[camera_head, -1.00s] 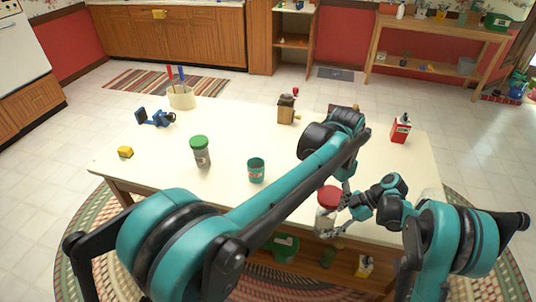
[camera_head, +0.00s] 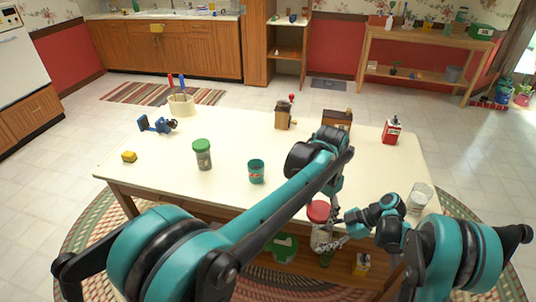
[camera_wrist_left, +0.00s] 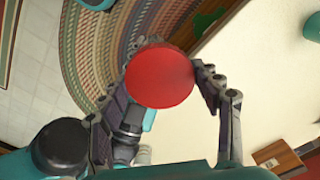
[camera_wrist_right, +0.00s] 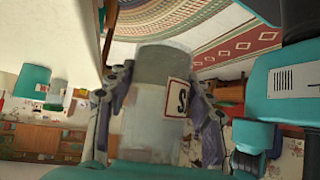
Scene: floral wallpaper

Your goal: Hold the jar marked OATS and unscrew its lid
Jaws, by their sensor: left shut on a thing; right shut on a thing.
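A clear jar (camera_head: 321,238) with a red lid (camera_head: 318,211) is held upright at the table's front edge. In the right wrist view, my right gripper (camera_wrist_right: 160,105) has its fingers on both sides of the jar body (camera_wrist_right: 150,100). Part of a label (camera_wrist_right: 178,98) shows there, with an S readable and the rest turned away. My left gripper (camera_head: 333,208) is above, shut on the lid. The left wrist view shows the red lid (camera_wrist_left: 160,75) between its fingers (camera_wrist_left: 162,88). I cannot tell whether the lid has turned.
A yellow block (camera_head: 129,157) lies left. My left arm crosses above the table.

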